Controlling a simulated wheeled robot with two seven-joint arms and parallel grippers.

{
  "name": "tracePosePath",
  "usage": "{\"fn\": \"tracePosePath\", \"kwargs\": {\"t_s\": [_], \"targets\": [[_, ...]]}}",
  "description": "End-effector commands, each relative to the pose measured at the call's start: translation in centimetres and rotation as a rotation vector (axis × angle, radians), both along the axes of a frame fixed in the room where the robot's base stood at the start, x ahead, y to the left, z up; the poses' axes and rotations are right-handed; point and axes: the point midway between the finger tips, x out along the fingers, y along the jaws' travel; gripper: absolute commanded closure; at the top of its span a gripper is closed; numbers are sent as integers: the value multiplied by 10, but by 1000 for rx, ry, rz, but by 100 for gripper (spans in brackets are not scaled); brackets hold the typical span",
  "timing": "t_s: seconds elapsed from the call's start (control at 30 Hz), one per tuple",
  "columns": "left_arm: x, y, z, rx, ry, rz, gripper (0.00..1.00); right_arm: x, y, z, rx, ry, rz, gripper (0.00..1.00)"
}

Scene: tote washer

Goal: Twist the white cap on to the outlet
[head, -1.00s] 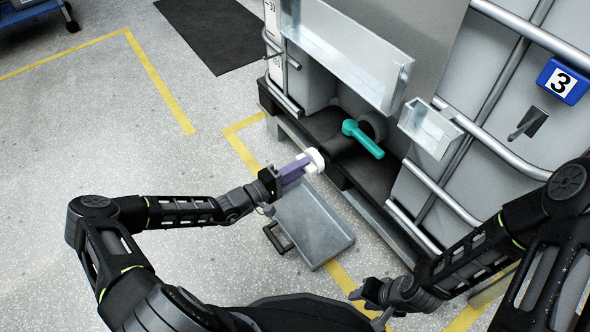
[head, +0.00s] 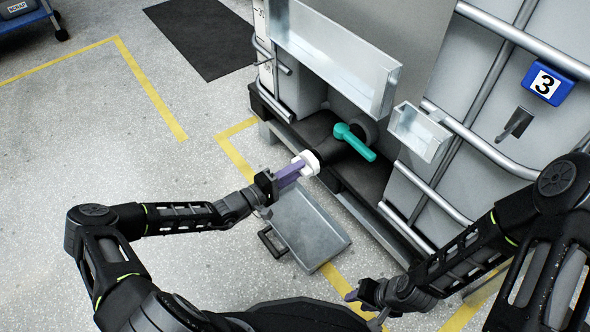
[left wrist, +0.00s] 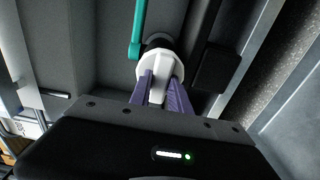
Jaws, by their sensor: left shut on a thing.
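The white cap (head: 308,163) is a round disc with a raised grip bar. My left gripper (head: 290,174) has its purple fingers shut on that bar, and the cap faces the tank. In the left wrist view the cap (left wrist: 157,68) sits between the fingertips, in front of the black outlet (left wrist: 158,42). The cap hides the outlet's mouth; I cannot tell whether they touch or whether any thread is engaged. A teal valve handle (head: 355,142) is above the outlet. My right gripper (head: 353,296) is low and away from the cap; its finger opening is unclear.
A grey metal tray (head: 310,232) lies below my left gripper.

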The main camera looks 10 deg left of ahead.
Motion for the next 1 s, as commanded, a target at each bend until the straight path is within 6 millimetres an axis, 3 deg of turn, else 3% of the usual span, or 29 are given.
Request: {"fn": "tracePosePath", "kwargs": {"t_s": [1.0], "targets": [[9, -7, 0, 0, 0, 0, 100, 0, 0, 5, 0, 0, 0, 64]]}}
